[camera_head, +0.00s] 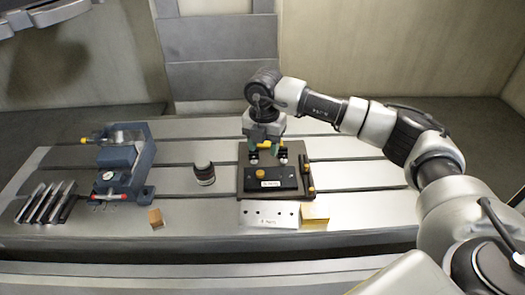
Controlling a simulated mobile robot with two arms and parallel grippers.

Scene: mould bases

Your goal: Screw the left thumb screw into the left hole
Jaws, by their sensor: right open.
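The mould base (247,191) is a dark brown plate with a black block (282,183) on it, right of the middle of the slotted table. The block bears a small white label and a round brass-coloured thumb screw (260,174) on its left part. Another small brass-coloured piece (310,190) is at the plate's right edge. My left gripper is not in view.
A blue-grey vise (141,165) stands at the left, beside several dark bars (45,202). A dark cylinder (204,174) stands left of the plate. A white holed strip (268,214), a yellow block (315,217) and a small wooden block (156,218) lie at the front.

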